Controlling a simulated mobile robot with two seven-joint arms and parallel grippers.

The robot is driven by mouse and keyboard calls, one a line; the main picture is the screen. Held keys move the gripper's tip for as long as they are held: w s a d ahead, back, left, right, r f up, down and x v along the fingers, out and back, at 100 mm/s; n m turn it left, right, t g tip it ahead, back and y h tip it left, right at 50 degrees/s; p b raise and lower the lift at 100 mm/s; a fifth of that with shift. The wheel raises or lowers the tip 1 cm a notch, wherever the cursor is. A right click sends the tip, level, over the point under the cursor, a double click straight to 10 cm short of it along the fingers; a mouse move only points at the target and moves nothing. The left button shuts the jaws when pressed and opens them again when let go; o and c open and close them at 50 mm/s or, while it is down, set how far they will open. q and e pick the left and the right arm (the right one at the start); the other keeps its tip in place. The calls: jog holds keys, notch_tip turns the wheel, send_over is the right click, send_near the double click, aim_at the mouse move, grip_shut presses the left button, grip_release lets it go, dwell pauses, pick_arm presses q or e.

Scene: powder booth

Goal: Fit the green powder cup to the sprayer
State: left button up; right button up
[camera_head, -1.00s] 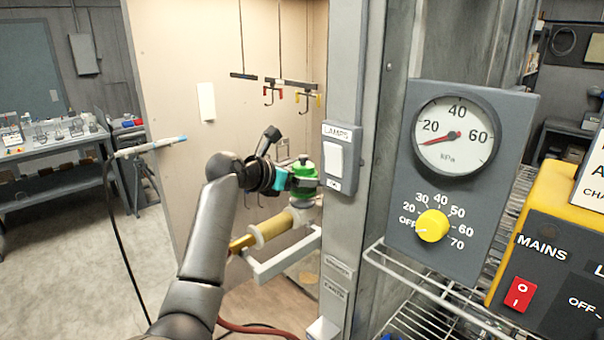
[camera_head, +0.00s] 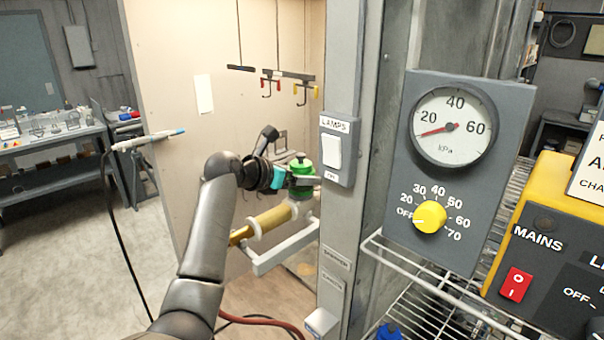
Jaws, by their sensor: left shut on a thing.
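The sprayer (camera_head: 272,218) has a tan-yellow body and lies tilted on a white bracket (camera_head: 280,252) at the booth opening. The cup is just above the sprayer's right end in the picture. I cannot tell whether its bottom touches or sits in the sprayer. My right gripper is not in view.
A grey post with a lamps switch (camera_head: 335,152) stands close right of the cup. The gauge panel (camera_head: 398,190) and wire shelf (camera_head: 400,275) are further right. Hooks (camera_head: 303,95) hang behind. A wand with a cable (camera_head: 148,141) is at left. A red hose (camera_head: 270,322) runs below.

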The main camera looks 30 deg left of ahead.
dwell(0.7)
pick_arm(q)
jog(key=shift+m+h, duration=0.8)
jog(key=shift+h, duration=0.1)
jog(key=shift+g, duration=0.3)
